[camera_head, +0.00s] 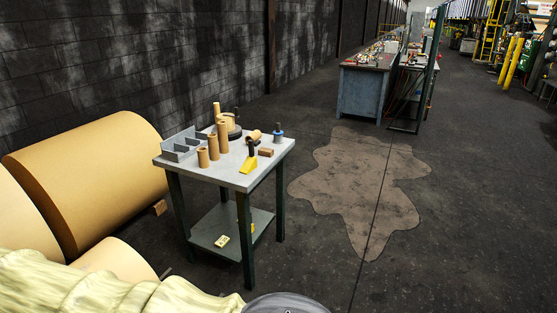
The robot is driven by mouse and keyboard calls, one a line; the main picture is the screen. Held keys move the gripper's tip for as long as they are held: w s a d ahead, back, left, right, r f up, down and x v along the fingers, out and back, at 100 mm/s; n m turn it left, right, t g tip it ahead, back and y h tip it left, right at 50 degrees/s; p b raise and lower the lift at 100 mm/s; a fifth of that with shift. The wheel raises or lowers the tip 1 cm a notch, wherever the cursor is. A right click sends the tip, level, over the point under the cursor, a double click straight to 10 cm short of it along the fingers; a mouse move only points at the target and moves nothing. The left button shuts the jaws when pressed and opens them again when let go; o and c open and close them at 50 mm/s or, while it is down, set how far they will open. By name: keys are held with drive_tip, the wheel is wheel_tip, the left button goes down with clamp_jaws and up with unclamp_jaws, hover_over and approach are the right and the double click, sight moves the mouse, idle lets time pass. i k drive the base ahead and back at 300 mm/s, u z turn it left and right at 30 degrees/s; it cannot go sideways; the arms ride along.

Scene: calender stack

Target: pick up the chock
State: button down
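A small yellow wedge (249,165), which looks like the chock, sits on the top of a grey work table (272,163) near its front edge. A dark upright piece stands just behind it, and I cannot tell whether it is part of the wedge. A wooden block (158,207) lies on the floor against a big tan roll. My arm, in a pale wrinkled cover, crosses the bottom left, with a dark grey rounded part at the bottom edge. My gripper's fingers do not show.
Cardboard tubes (213,146), a grey divided tray (181,146), a small brown block (266,152) and a blue item (278,136) crowd the tabletop. Floor right of the table is open, with a stain (365,185). A workbench (362,90) stands behind.

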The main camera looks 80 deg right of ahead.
sight(249, 165)
drive_tip(key=z, duration=2.9)
drive_tip(key=i, duration=0.65)
drive_tip(key=z, duration=0.35)
